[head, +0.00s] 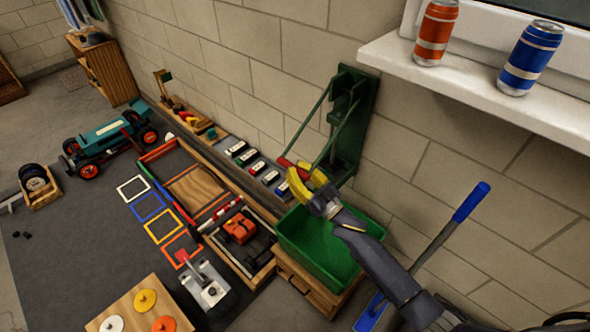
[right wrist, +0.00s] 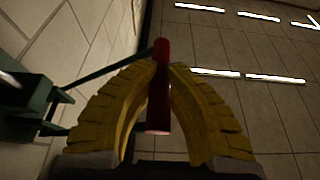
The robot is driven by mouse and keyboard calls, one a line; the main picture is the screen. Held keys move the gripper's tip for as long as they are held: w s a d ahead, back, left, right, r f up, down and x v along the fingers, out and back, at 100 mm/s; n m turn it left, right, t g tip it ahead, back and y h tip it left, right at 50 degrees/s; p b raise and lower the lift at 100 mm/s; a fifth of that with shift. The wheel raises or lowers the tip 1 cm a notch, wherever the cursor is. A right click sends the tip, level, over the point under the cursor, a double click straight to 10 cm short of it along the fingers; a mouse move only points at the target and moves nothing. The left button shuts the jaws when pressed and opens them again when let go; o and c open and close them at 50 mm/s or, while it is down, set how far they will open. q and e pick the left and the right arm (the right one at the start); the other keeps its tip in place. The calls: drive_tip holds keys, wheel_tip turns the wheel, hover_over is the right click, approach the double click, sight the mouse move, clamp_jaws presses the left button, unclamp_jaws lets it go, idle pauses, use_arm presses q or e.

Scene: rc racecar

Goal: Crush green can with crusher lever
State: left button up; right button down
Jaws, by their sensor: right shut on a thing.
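A green can crusher (head: 352,120) is fixed to the block wall, with its lever arms (head: 306,115) angled down and out to a red handle (head: 288,163). My right gripper (head: 302,178) has yellow fingers shut on this red handle. In the right wrist view the red handle (right wrist: 159,100) lies between the curved yellow fingers (right wrist: 165,68), and part of the green crusher (right wrist: 25,100) shows at left. I cannot make out a green can in either view; the crusher's inside is partly hidden. My left gripper is not in view.
A green bin (head: 310,245) stands on a wooden crate below the crusher. An orange can (head: 435,35) and a blue can (head: 528,60) stand on the white sill (head: 480,85). A blue-handled tool (head: 455,220) leans at right. Trays and a toy car (head: 105,140) lie left.

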drive_tip(key=s+a+r+m+t+h, duration=0.1)
drive_tip(key=r+m, duration=0.3)
drive_tip(key=r, duration=0.4)
drive_tip(key=s+a+r+m+t+h, duration=0.1)
drive_tip(key=r+m, duration=0.3)
drive_tip(key=r, duration=0.4)
drive_tip(key=shift+s+a+r+h, duration=0.35)
drive_tip(key=shift+s+a+h, duration=0.35)
drive_tip(key=shift+h, duration=0.1)
drive_tip(key=shift+w, duration=0.1)
drive_tip(key=c, duration=1.3)
unclamp_jaws()
drive_tip(key=shift+o, duration=0.2)
drive_tip(key=shift+f, duration=0.1)
drive_tip(key=v, duration=1.2)
drive_tip(key=shift+a+f, duration=0.1)
